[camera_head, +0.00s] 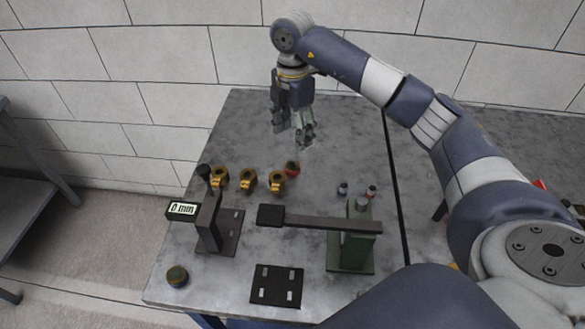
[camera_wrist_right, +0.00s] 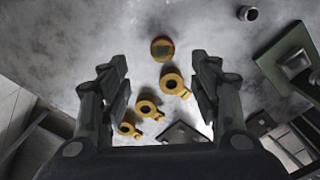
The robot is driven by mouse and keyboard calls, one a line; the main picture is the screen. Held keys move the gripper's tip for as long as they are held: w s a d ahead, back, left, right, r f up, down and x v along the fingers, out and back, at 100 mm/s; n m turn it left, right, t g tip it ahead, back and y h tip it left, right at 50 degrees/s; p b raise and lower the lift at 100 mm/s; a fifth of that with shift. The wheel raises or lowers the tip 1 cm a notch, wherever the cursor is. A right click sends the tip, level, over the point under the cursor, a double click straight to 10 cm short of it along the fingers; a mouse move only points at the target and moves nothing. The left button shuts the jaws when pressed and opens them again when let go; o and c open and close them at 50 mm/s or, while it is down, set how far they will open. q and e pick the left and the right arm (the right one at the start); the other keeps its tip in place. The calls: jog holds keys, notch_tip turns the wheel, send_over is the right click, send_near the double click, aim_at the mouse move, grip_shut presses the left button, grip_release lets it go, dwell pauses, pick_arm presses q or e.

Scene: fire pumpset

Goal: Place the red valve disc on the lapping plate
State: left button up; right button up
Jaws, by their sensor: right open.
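A round piece with a reddish rim and dark greenish top (camera_head: 292,168) stands at the right end of a row of brass fittings; it looks like the red valve disc. It also shows in the right wrist view (camera_wrist_right: 162,48), beyond the fingertips and between their lines. My right gripper (camera_head: 294,138) points down above the far part of the table, open and empty, behind that piece and apart from it. A dark square plate with several light pads (camera_head: 277,286) lies at the front; I cannot tell whether it is the lapping plate. My left gripper is not in view.
Several brass fittings (camera_head: 249,180) stand in a row. A gauge stand with a display (camera_head: 207,222), a green-based lever press (camera_head: 350,252) and a round puck (camera_head: 177,276) stand nearer. Two small cylinders (camera_head: 371,191) sit right of the row. The far tabletop (camera_head: 240,125) is clear.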

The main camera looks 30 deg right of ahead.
send_over(292, 165)
jog(key=f, duration=0.4)
jog(key=shift+w+d+f+p, duration=0.15)
jog(key=shift+d+f+p, duration=0.05)
jog(key=shift+f+p, duration=0.2)
jog(key=f, duration=0.1)
jog(key=f+p, duration=0.1)
jog(key=f, duration=0.3)
jog(key=shift+s+a+p, duration=0.15)
jog(key=shift+s+p, duration=0.1)
jog(key=shift+p, duration=0.15)
jog(key=shift+f, duration=0.3)
jog(key=shift+w, duration=0.1)
jog(key=shift+c, duration=0.4)
grip_shut()
jog(key=shift+r, duration=0.15)
